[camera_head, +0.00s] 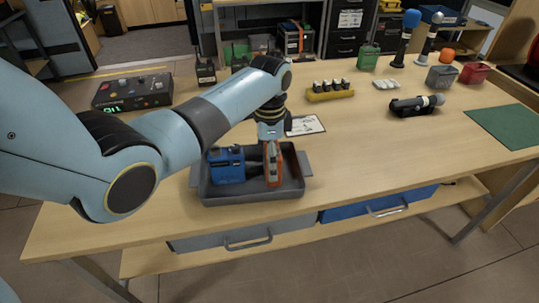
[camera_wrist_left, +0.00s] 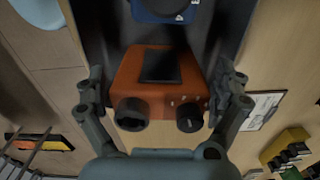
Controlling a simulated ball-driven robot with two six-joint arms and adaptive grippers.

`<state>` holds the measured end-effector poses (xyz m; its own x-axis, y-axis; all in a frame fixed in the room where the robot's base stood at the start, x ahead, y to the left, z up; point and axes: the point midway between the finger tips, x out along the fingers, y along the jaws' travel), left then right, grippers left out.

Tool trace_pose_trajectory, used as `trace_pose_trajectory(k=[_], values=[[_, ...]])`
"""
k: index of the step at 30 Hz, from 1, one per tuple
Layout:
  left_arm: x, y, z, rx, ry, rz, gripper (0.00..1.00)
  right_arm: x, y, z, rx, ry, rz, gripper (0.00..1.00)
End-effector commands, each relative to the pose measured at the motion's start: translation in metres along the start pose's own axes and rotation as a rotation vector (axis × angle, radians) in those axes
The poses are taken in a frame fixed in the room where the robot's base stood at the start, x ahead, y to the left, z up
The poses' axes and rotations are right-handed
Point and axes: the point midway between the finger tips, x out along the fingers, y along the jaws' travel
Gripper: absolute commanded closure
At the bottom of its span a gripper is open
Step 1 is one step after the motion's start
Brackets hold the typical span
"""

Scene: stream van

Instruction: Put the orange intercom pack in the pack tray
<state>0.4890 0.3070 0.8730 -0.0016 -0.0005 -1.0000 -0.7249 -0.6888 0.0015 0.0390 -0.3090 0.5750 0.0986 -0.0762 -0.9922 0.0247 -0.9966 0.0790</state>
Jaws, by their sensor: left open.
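The orange intercom pack (camera_head: 273,172) stands inside the dark grey pack tray (camera_head: 250,197), in its right part. The blue pack (camera_head: 227,167) stands to its left in the same tray. My left gripper (camera_head: 270,142) is over the orange pack, pointing down. In the left wrist view the orange pack (camera_wrist_left: 160,75), with two black knobs and a dark panel, lies between the open fingers of the left gripper (camera_wrist_left: 163,100), with a small gap on each side. The blue pack (camera_wrist_left: 165,8) shows at the top edge there. The right gripper is not in view.
A control box (camera_head: 132,90) stands at the back left. A white card (camera_head: 305,125) lies behind the tray. A yellow battery holder (camera_head: 330,95), a dark microphone (camera_head: 416,104) and a green mat (camera_head: 505,125) are farther right. The table front right of the tray is clear.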

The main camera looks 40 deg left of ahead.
Motion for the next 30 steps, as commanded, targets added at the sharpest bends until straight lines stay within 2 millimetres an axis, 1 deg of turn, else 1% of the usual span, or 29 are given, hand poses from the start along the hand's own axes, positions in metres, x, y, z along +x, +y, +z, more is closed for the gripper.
trace_pose_trajectory(k=[2, 5, 8, 15, 19, 21, 24, 30], values=[[-0.002, 0.0, 0.0, 0.0, 0.0, 0.0, 0.0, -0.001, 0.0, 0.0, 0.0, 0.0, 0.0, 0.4], [-0.011, -0.001, 0.0, 0.0, 0.002, -0.002, 0.0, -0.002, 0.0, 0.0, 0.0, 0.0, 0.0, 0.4], [-0.028, -0.001, 0.0, 0.001, 0.002, -0.003, 0.0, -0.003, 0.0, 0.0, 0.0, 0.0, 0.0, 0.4], [-0.083, -0.001, -0.001, 0.0, 0.003, -0.004, 0.0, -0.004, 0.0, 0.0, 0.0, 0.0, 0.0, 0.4], [-0.105, -0.001, 0.0, 0.0, 0.002, -0.003, 0.0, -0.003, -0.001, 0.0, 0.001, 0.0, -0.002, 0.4], [-0.114, -0.001, 0.0, 0.0, 0.001, -0.002, 0.0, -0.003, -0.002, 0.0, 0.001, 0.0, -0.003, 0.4], [-0.12, 0.0, 0.0, 0.0, 0.0, 0.0, 0.0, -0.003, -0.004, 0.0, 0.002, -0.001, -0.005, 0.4], [-0.123, 0.0, 0.0, 0.0, 0.0, 0.0, 0.0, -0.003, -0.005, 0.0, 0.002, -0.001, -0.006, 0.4]])
